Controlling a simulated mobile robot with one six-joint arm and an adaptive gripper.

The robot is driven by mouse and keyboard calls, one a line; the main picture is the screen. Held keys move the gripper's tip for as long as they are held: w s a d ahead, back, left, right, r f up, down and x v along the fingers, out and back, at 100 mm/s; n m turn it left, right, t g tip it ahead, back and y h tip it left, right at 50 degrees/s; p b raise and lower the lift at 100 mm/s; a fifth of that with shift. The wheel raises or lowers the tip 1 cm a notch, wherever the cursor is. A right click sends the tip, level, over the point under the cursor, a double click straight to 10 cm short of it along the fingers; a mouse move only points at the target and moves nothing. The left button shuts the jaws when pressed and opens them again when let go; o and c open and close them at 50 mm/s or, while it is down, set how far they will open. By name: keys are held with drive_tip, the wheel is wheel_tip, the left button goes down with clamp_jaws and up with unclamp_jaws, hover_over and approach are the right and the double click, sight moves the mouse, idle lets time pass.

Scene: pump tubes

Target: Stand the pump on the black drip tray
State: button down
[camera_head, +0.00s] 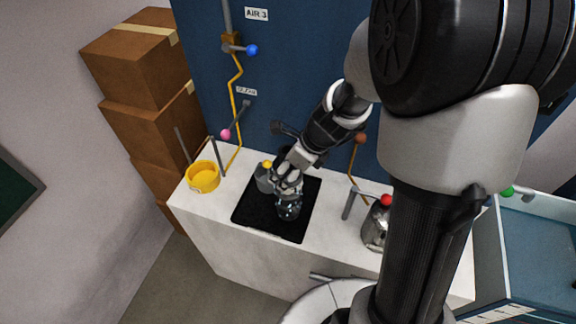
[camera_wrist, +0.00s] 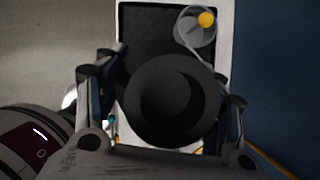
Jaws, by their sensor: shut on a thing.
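My gripper (camera_head: 289,184) is over the black drip tray (camera_head: 244,215) and points down. It is shut on a dark, rounded thing, which I take to be the pump (camera_head: 289,211); its lower part looks glassy in the head view. In the wrist view, the pump (camera_wrist: 168,100) shows as a black round shape between the two fingers (camera_wrist: 165,92). The pump looks roughly upright above or on the tray; I cannot tell whether its base touches. The tray (camera_wrist: 140,20) also shows behind it in the wrist view.
A grey container with a yellow knob (camera_head: 263,180) stands close left of my gripper, at the tray's back left. A yellow ring-shaped holder (camera_head: 202,177) is left on the white counter (camera_head: 215,233). A silver vessel (camera_head: 375,229) stands right. Pipes run up the blue wall (camera_head: 300,60) behind.

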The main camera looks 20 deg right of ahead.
drive_tip(key=shift+w+f+b, duration=0.15)
drive_tip(key=shift+f+b, duration=0.6)
drive_tip(key=shift+f, duration=0.9)
drive_tip(key=shift+c, duration=2)
unclamp_jaws()
drive_tip(key=shift+s, duration=0.2)
drive_tip(key=p+v, duration=0.5)
drive_tip(key=v, duration=0.7)
drive_tip(key=s+a+r+n+h, duration=0.1)
drive_tip(key=s+r+n, duration=0.5)
drive_tip(key=n, duration=0.7)
drive_tip(key=s+a+r+n+t+h, duration=0.1)
drive_tip(key=s+a+r+n+h, duration=0.1)
drive_tip(key=s+r+n, duration=0.5)
drive_tip(key=s+n, duration=0.4)
drive_tip(key=n, duration=0.3)
drive_tip(key=shift+a, duration=0.4)
